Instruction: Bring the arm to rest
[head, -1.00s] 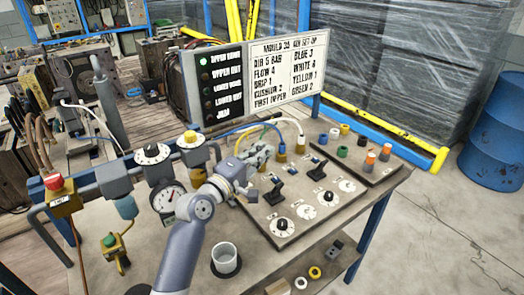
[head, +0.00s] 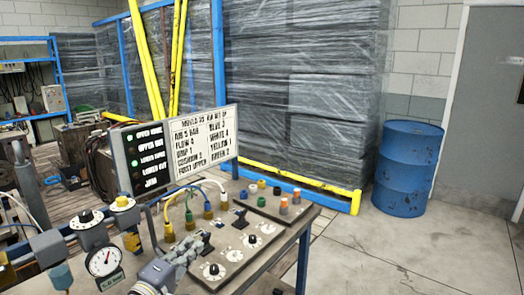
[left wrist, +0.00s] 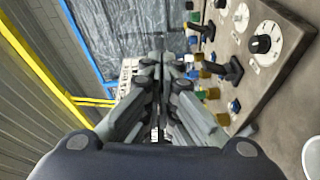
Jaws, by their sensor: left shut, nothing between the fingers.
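My left gripper (head: 200,243) is low in the head view, over the near left part of the sloping control panel (head: 240,275). Its grey fingers are shut and empty. In the left wrist view the closed fingers (left wrist: 160,62) point away from the camera, with the panel's knobs and levers to their right. I cannot tell whether the fingers touch anything. Most of my left arm is below the head picture. My right gripper is not in view.
The panel carries black levers (head: 239,218), dials (head: 213,271) and coloured hose fittings (head: 208,210). A lamp board (head: 143,185) and a gauge (head: 104,261) stand nearby. A blue drum (head: 407,168) and wrapped stacks (head: 300,90) stand behind. The floor at right is clear.

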